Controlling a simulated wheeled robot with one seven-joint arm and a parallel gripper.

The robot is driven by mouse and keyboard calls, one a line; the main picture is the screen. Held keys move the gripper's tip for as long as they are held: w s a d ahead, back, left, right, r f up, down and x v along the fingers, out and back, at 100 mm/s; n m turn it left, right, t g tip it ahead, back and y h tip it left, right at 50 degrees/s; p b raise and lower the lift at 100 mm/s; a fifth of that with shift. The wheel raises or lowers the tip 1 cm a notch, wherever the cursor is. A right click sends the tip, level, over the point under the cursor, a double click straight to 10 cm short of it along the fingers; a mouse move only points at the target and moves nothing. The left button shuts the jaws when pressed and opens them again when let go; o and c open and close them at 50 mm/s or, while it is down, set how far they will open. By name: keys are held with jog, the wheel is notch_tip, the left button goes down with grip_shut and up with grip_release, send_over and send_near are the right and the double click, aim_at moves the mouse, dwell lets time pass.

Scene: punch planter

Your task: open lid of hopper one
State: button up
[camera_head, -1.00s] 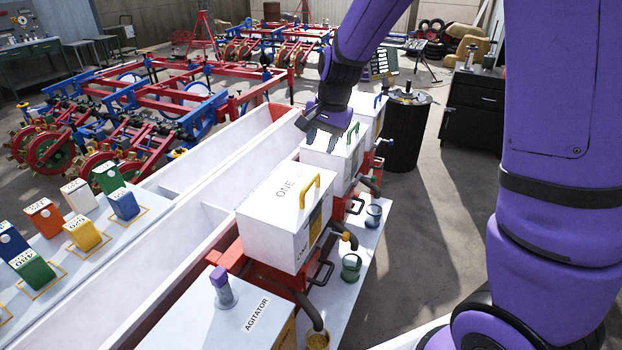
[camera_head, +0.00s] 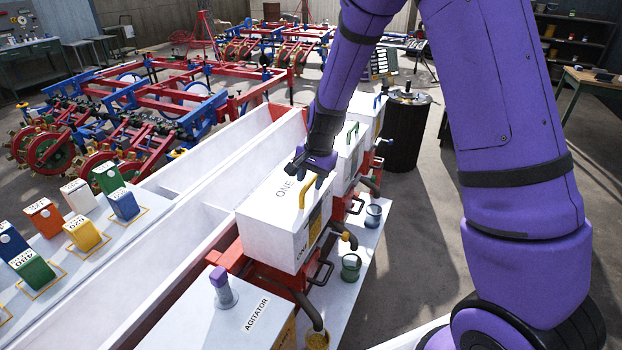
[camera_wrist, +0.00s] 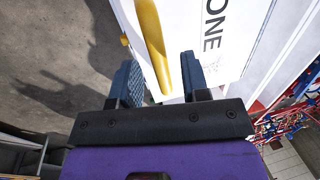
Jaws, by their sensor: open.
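Hopper one (camera_head: 275,228) is a white box marked ONE on its lid (camera_head: 268,200), which lies shut. A yellow handle (camera_head: 306,190) stands up near the lid's right edge. My gripper (camera_head: 312,177) is at the far end of this handle, just above the lid. In the wrist view my gripper (camera_wrist: 160,82) is open, with one finger on each side of the yellow handle (camera_wrist: 152,45). The handle lies between the fingers, nearer the left one; I cannot tell whether either touches it.
Two more white hoppers with a green handle (camera_head: 352,131) and a blue handle stand behind hopper one. The agitator box (camera_head: 222,312) is in front. A long white trough (camera_head: 150,270) runs along the left. A green cup (camera_head: 351,266) stands on the right ledge.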

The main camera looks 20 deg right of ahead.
jog(key=shift+f, duration=0.2)
grip_shut()
jog(key=shift+a+r, duration=0.1)
jog(key=shift+r, duration=0.05)
